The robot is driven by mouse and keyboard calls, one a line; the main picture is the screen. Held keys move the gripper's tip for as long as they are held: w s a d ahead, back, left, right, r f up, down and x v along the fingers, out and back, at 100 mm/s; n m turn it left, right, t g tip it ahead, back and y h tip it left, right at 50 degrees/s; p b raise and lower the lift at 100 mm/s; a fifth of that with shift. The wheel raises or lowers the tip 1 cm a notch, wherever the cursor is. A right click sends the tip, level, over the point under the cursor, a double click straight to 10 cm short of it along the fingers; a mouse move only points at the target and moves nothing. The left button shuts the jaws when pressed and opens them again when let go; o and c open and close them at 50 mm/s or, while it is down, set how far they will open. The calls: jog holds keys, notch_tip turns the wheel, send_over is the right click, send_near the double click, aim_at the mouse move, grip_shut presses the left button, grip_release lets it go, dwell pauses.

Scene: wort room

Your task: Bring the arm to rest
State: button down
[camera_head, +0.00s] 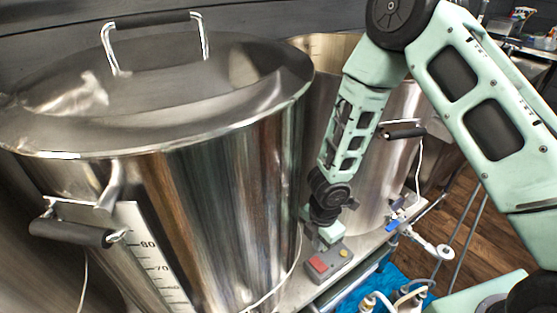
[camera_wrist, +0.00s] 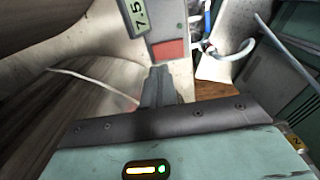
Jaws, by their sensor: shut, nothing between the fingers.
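My mint-green arm reaches down from the upper right in the head view, between two steel kettles. I cannot tell whether the fingertips touch the box.
A large lidded kettle (camera_head: 230,190) with a scale fills the left, close to my arm. A second kettle (camera_head: 400,165) stands behind my arm. Wooden floor shows at right.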

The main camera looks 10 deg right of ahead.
jog(key=d+r+m+t+h, duration=0.1)
jog(key=d+r+m, duration=0.35)
jog(key=r, duration=0.25)
jog(key=d+r+m, duration=0.4)
jog(key=r+m, duration=0.2)
jog(key=r, duration=0.2)
jog(key=s+d+r+m+t+y, duration=0.1)
jog(key=s+d+r+m, duration=0.15)
jog(key=r+m, duration=0.35)
jog(key=s+d+r+m+t, duration=0.1)
jog(key=s+r+m, duration=0.2)
jog(key=r+m, duration=0.25)
jog(key=s+a+r+n+g+p, duration=0.1)
jog(key=s+a+r+n+p, duration=0.1)
jog(key=s+a, duration=0.4)
jog(key=s+a+r+n+g+p, duration=0.2)
jog(key=s+a+r+n, duration=0.3)
jog(key=a, duration=0.7)
jog(key=s+p, duration=0.1)
jog(key=s, duration=0.1)
jog(key=shift+s+a+r+y+p, duration=0.15)
jog(key=shift+s+r+y+p, duration=0.15)
jog(key=shift+r+p, duration=0.05)
